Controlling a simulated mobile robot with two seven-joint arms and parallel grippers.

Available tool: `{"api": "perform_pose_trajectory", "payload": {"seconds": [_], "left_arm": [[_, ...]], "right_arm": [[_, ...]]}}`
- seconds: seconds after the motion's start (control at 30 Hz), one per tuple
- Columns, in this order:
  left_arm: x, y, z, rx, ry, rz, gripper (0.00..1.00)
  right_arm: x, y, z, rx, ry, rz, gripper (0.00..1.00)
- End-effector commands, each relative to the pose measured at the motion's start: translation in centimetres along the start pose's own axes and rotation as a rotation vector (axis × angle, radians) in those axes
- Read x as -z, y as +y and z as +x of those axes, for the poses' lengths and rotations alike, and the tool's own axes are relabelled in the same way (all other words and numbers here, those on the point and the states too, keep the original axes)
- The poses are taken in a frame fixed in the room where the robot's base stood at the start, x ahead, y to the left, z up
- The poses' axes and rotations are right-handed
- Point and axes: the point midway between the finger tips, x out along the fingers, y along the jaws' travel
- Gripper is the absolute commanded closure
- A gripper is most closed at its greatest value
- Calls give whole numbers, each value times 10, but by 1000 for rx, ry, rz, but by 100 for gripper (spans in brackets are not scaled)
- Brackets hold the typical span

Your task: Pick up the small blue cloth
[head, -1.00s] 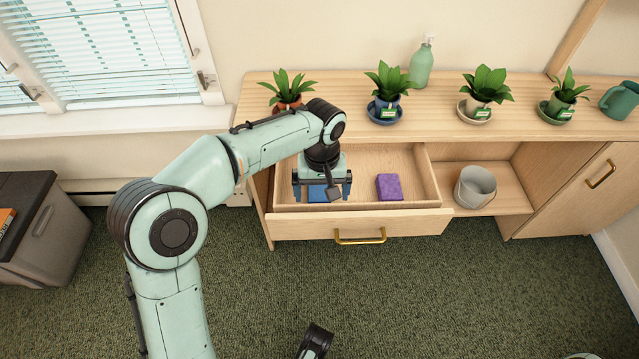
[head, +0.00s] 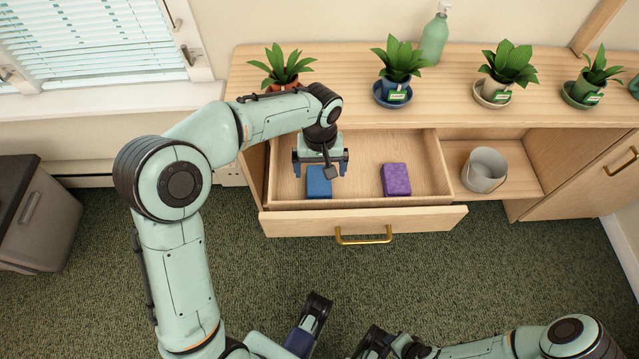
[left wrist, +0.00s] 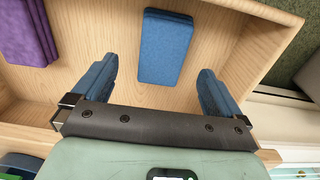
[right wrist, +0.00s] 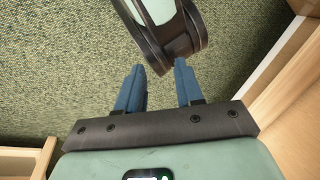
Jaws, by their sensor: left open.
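The small blue cloth (head: 319,183) is a folded block lying on the floor of the open drawer (head: 352,220), toward its left side. It shows whole or nearly so in the left wrist view (left wrist: 167,45), ahead of the fingers. My left gripper (head: 320,170) hangs over the drawer just behind the cloth in the head view. Its fingers are wide apart with nothing between them, and it does not hold the cloth. My right gripper (right wrist: 159,66) is empty, its fingers apart by a smaller gap, above the green carpet.
A purple folded cloth (head: 396,179) lies right of the blue one in the drawer. A grey bucket (head: 484,170) stands on the open shelf to the right. Several potted plants and a green bottle (head: 434,40) stand on the cabinet top (head: 335,110).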

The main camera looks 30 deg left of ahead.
Motion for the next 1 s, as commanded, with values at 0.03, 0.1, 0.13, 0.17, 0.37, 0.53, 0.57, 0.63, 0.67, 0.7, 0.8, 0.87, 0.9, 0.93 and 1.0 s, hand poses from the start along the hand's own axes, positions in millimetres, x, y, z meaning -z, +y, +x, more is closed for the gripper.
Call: {"api": "perform_pose_trajectory", "payload": {"seconds": [0.03,0.1,0.13,0.17,0.37,0.53,0.57,0.63,0.67,0.7,0.8,0.87,0.9,0.93,1.0], "left_arm": [[0,0,5,0,-1,0,0],[0,0,7,-1,1,0,0],[0,0,8,-1,1,0,0],[0,0,9,-1,1,0,0],[-3,-3,34,2,-1,-1,0],[-4,-3,57,1,-2,0,0],[-4,-3,59,0,-1,1,0],[-4,-3,60,-1,1,1,0],[-4,-3,59,-1,2,1,0],[-4,-3,59,-1,2,0,0],[-4,-3,58,-1,2,0,6],[-4,-3,58,-1,2,0,26],[-4,-3,58,-1,2,0,39],[-4,-3,58,-1,2,0,49],[-4,-3,58,-1,1,0,56]], "right_arm": [[2,1,2,0,6,1,64],[3,1,2,0,10,1,64],[4,1,2,0,11,1,64],[4,1,3,0,13,1,64],[17,5,13,-3,46,4,64],[30,8,19,-5,83,7,64],[31,8,20,-5,86,7,64],[32,8,19,-5,88,7,64],[32,8,19,-5,88,7,64],[32,7,19,-4,88,7,64],[31,7,19,-4,87,7,64],[31,7,19,-4,87,7,64],[31,7,19,-4,87,7,64],[31,7,19,-4,87,7,64],[31,7,19,-4,87,7,64]]}}
